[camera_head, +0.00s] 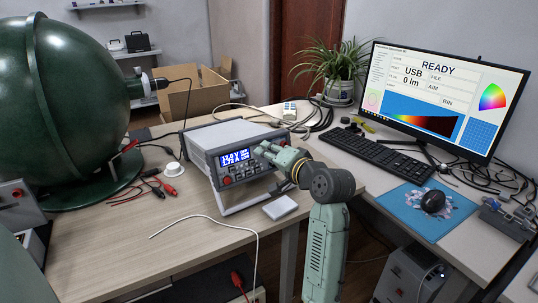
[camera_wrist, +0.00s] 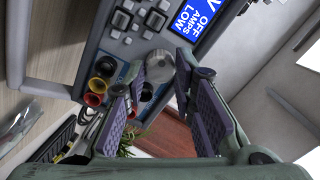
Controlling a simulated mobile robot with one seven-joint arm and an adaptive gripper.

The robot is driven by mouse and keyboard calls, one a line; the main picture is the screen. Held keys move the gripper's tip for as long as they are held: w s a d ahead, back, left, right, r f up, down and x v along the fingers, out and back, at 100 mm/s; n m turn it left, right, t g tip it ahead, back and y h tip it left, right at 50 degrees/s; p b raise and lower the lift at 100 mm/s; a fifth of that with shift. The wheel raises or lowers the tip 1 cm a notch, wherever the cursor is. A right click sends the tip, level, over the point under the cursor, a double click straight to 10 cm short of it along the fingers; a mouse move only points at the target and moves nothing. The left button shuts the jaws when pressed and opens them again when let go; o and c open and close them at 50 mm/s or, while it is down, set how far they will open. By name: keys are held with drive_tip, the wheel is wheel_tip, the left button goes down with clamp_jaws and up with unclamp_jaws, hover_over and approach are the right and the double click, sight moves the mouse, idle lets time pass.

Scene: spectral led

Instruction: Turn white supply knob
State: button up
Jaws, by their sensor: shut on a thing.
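The white power supply (camera_head: 222,148) stands on the wooden desk with its blue display (camera_head: 235,157) lit. My gripper (camera_head: 266,150) is at the right part of its front panel and hides the knob in the head view. In the wrist view the round grey knob (camera_wrist: 160,67) sits between the fingertips of my gripper (camera_wrist: 158,70), which is shut on it. The blue display (camera_wrist: 205,20) shows beside it, with the words OFF, AMPS and LOW legible. Red, yellow and black sockets (camera_wrist: 98,92) lie left of the knob.
A small white box (camera_head: 280,207) lies on the desk in front of the supply. Red and black clip leads (camera_head: 160,188) lie to its left, beside a large green sphere (camera_head: 62,100). A monitor (camera_head: 440,95) and keyboard (camera_head: 375,153) stand on the right desk.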

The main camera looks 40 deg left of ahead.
clamp_jaws()
drive_tip(key=shift+r+m+p, duration=0.15)
drive_tip(key=shift+m+p, duration=0.25)
drive_tip(key=shift+p, duration=0.3)
drive_tip(key=shift+m+p, duration=3.3)
drive_tip(key=shift+m, duration=0.9)
drive_tip(key=o, duration=0.8)
unclamp_jaws()
